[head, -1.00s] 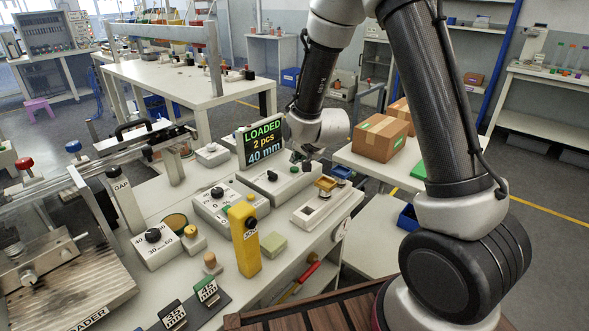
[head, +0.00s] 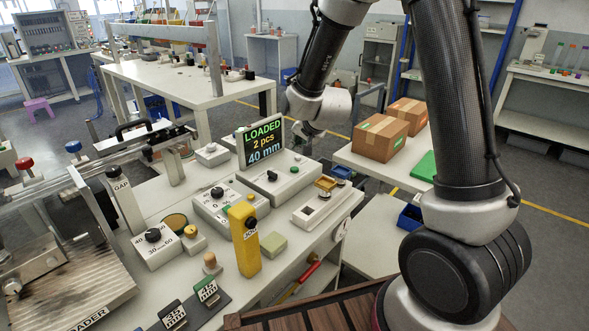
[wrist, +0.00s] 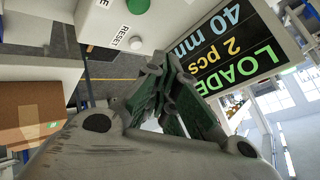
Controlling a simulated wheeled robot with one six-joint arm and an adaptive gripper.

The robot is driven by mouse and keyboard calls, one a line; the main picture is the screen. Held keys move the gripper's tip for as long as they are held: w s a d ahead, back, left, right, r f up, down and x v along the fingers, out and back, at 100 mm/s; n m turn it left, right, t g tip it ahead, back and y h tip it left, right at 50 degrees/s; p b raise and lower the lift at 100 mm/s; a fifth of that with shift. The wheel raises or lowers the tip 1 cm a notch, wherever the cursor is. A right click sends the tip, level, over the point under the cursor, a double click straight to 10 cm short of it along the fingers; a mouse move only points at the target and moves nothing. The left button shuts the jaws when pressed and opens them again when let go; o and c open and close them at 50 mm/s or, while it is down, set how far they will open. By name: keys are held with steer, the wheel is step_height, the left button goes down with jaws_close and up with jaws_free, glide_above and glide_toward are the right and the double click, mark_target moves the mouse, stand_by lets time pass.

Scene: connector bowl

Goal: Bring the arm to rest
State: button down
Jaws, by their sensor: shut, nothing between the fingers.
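My arm (head: 326,55) reaches up and over the right side of the bench in the head view. Its wrist (head: 322,106) hangs just right of the display (head: 262,143), which reads LOADED, 2 pcs, 40 mm. My gripper (head: 303,132) is small and partly hidden behind the wrist in the head view. In the wrist view my gripper (wrist: 172,75) has its dark green fingers drawn together, with nothing held. The display (wrist: 232,45) shows upside down beyond the fingers. My gripper looks clear of the display and the bench.
Control boxes with knobs (head: 217,203) and a yellow post (head: 242,240) stand on the bench below. Cardboard boxes (head: 381,138) sit on a table to the right of my wrist, also seen at left in the wrist view (wrist: 30,112). Floor shows between bench and table.

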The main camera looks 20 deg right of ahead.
steer(key=s+d+r+n+g, duration=0.1)
steer(key=s+d+r, duration=0.3)
steer(key=s, duration=0.7)
steer(key=s+d+r+n+g+h, duration=0.1)
steer(key=s+d+r, duration=0.4)
steer(key=s, duration=0.7)
steer(key=s+d+r+n+g, duration=0.2)
steer(key=s+d+r+n, duration=0.3)
steer(key=s, duration=0.7)
step_height(320, 180, up, 2)
steer(key=shift+r+g, duration=0.1)
steer(key=shift+g, duration=0.3)
steer(key=c, duration=2.2)
jaws_free()
stand_by(0.8)
